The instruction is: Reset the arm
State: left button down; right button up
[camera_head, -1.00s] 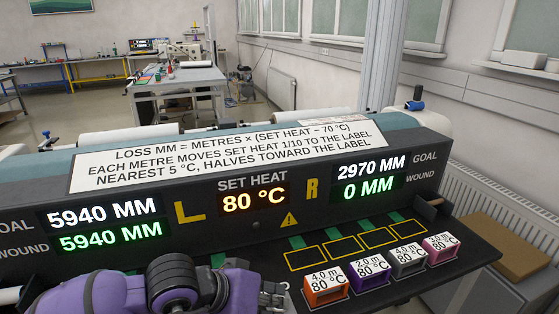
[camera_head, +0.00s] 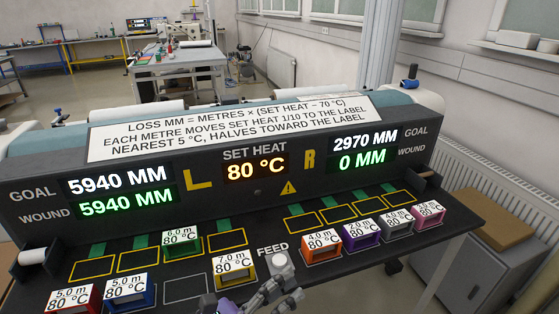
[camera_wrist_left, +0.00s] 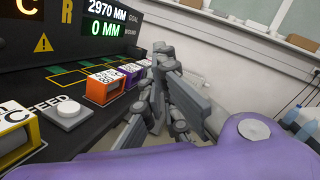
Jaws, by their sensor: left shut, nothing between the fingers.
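My left gripper (camera_head: 290,299) is at the bottom middle of the head view, low in front of the white FEED button (camera_head: 281,264). Its grey fingers are shut with nothing between them. In the left wrist view the gripper (camera_wrist_left: 160,60) points up and away, to the right of the orange block (camera_wrist_left: 104,87) and the FEED button (camera_wrist_left: 68,112). Part of my purple wrist crosses the bottom of that view. I see no contact with any block. My right gripper is not in view.
The black console (camera_head: 40,205) reads 5940 MM goal and wound at left, 2970 MM goal and 0 MM wound at right, set heat 80 °C. Labelled red (camera_head: 75,301), blue (camera_head: 130,291), green (camera_head: 182,244) and yellow (camera_head: 233,266) blocks stand left of FEED; several others right.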

pick_arm(q)
jog(key=s+a+f+n+t+y, duration=0.25)
jog(key=a+f+n+y, duration=1)
jog(key=n, duration=1.05)
jog(key=s+a+f+n+g+y, duration=0.1)
jog(key=s+a+f+n+g, duration=0.2)
jog(key=s+f+n, duration=0.5)
jog(key=s+a+f+n+g+y, duration=0.1)
jog(key=s+a+f+n+g, duration=0.2)
jog(key=s+f+n, duration=0.6)
jog(key=shift+s+a+f+p, duration=0.3)
jog(key=shift+a+f+p, duration=0.05)
jog(key=shift+a+f, duration=0.7)
jog(key=shift+r, duration=0.1)
